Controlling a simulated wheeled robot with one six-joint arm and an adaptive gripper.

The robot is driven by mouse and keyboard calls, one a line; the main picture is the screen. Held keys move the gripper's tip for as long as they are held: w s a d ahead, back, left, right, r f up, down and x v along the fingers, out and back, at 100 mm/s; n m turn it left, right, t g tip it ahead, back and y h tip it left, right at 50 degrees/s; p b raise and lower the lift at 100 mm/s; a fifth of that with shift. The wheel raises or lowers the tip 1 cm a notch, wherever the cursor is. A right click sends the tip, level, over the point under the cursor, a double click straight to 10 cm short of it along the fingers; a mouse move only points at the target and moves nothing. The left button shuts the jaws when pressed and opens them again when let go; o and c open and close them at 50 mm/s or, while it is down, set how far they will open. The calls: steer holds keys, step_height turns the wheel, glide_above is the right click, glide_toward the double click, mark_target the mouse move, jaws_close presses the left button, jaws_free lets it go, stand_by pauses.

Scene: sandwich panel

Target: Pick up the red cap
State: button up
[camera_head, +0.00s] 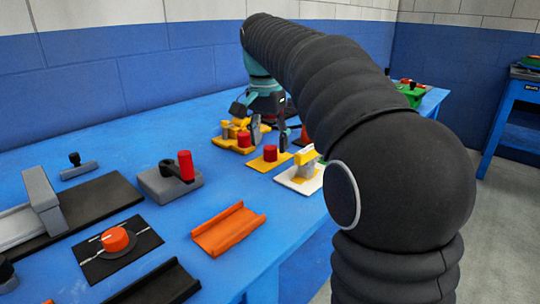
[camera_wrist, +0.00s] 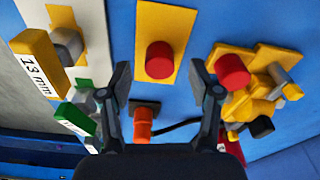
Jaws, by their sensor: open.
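A red cylindrical cap (camera_head: 270,153) stands upright on a flat yellow plate (camera_head: 262,165) on the blue table. In the wrist view the red cap (camera_wrist: 159,58) shows just beyond my fingertips, roughly centred between them. A second red cylinder (camera_head: 244,139) belongs to a yellow fixture just left of it; it also shows in the wrist view (camera_wrist: 232,70), close to the right finger. I cannot tell from looks alone which one bears the name cap. My gripper (camera_head: 268,133) is open and empty above the yellow plate; its spread fingers (camera_wrist: 163,84) touch neither cylinder visibly.
The yellow fixture (camera_wrist: 262,88) stands close on the right in the wrist view. A yellow block (camera_wrist: 36,64) marked 13 mm stands on the left. An orange cylinder (camera_wrist: 143,122) lies between the finger bases in that view. An orange channel (camera_head: 228,229) lies nearer on the table (camera_head: 130,150).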

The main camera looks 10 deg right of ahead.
steer(key=shift+d+f, duration=0.1)
steer(key=shift+f, duration=1.1)
jaws_close()
steer(key=shift+r, duration=0.15)
